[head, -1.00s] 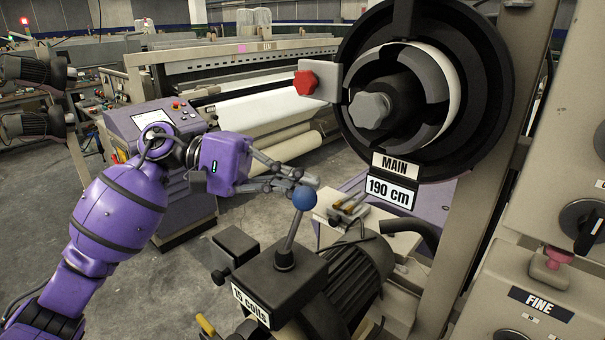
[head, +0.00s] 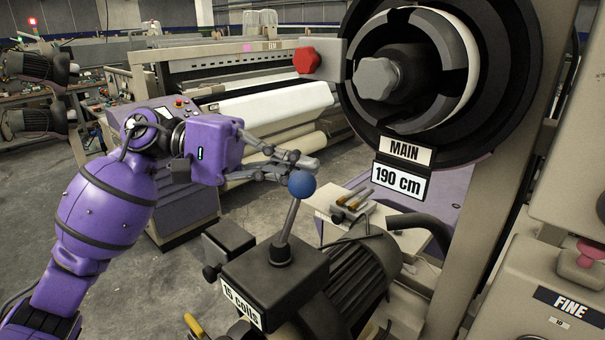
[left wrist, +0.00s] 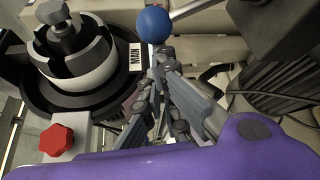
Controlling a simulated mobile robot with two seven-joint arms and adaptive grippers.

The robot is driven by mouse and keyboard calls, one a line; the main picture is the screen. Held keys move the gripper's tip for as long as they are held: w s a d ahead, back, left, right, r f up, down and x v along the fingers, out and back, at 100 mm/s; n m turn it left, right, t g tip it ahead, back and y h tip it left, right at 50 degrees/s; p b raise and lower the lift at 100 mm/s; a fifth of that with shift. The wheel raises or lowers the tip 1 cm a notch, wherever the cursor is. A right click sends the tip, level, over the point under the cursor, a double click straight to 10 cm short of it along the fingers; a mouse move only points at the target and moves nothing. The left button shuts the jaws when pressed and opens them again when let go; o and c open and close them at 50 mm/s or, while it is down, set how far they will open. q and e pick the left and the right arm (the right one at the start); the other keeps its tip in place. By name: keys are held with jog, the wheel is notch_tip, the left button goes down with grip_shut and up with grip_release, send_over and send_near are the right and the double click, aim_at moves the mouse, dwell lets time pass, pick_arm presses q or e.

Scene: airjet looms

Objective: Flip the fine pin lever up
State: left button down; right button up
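The FINE label (head: 568,304) is on the beige panel at the lower right of the head view. Just above it, a pink knob (head: 592,250) sits on a beige block. I cannot tell which part is the fine pin lever. My left gripper (head: 306,163) is at the middle of the head view, far left of the FINE label. Its fingers converge, look shut and hold nothing visible. Their tips are close to the blue ball (head: 302,184) of another lever; contact is unclear. The left wrist view shows the blue ball (left wrist: 153,24) beyond the fingertips (left wrist: 163,58). My right gripper is not in view.
The blue-ball lever stands on a dark box labelled 15 coils (head: 275,275), beside a ribbed motor (head: 355,275). The large round MAIN unit (head: 440,80) with a red knob (head: 306,60) stands between my left gripper and the FINE panel.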

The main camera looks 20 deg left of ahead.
pick_arm(q)
jog(key=s+a+r+m+g+h+b, duration=0.1)
jog(key=s+a+r+m+h+b, duration=0.2)
jog(key=s+m+b, duration=0.6)
jog(key=m+h+b, duration=0.2)
jog(key=b, duration=1.1)
jog(key=shift+s+a+m+g+h, duration=0.15)
jog(key=shift+m+g+h, duration=0.15)
jog(key=shift+m+h, duration=0.1)
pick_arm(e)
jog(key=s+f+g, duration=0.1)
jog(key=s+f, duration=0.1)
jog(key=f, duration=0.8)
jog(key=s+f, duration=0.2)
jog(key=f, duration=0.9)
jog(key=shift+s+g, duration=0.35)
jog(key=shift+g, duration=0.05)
pick_arm(q)
jog(key=shift+r, duration=0.1)
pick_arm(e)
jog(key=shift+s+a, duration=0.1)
pick_arm(q)
jog(key=v, duration=1.2)
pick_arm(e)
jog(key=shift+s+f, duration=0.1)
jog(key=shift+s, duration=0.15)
